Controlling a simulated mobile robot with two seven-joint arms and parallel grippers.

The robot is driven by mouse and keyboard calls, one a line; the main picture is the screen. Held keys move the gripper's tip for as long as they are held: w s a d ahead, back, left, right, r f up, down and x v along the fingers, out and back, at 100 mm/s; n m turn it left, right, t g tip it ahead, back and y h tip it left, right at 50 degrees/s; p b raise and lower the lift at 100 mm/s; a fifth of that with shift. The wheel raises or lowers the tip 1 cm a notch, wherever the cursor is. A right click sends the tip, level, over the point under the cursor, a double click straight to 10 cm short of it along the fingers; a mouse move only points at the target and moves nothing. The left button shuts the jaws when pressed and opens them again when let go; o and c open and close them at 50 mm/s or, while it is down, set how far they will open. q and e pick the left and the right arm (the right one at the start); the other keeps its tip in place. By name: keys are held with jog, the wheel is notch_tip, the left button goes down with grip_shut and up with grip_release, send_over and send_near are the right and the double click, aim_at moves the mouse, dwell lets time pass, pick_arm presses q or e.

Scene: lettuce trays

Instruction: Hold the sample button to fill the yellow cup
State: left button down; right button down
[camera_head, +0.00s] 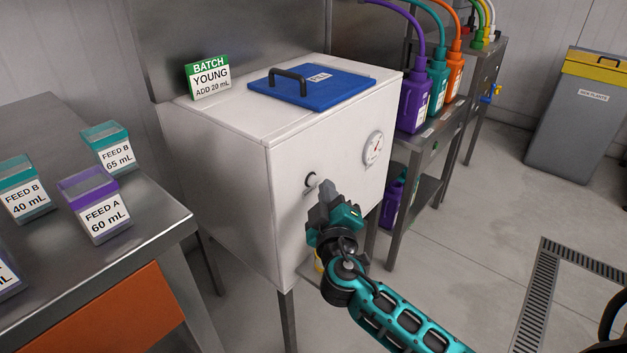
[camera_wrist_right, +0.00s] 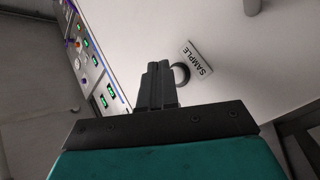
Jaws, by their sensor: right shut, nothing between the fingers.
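The sample button (camera_head: 311,180) is a small round knob on the front of the white tank (camera_head: 225,165). In the right wrist view the button (camera_wrist_right: 181,74) shows as a dark ring beside the SAMPLE label (camera_wrist_right: 197,58). My right gripper (camera_head: 328,190) is shut and empty, its tips just below and right of the button in the head view. In the wrist view the fingertips (camera_wrist_right: 157,68) are close beside the ring; I cannot tell whether they touch it.
A blue lid (camera_head: 312,86) and a BATCH YOUNG sign (camera_head: 208,78) are on the tank; a gauge (camera_head: 373,148) is on its front. A steel table (camera_head: 150,225) with feed boxes stands left. A bottle rack (camera_head: 428,150) stands right.

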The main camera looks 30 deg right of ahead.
dwell(0.9)
jog(key=shift+w+a, duration=0.15)
jog(key=shift+w, duration=0.25)
jog(key=shift+w+a, duration=0.15)
jog(key=shift+w, duration=0.25)
dwell(1.1)
dwell(1.9)
jog(key=shift+s, duration=0.15)
jog(key=shift+s+d, duration=0.3)
jog(key=shift+s, duration=0.35)
jog(key=shift+s+d, duration=0.35)
jog(key=shift+s, duration=0.45)
jog(key=shift+s+d, duration=0.3)
jog(key=shift+s, duration=0.45)
jog(key=shift+s+d, duration=0.35)
jog(key=shift+s, duration=0.45)
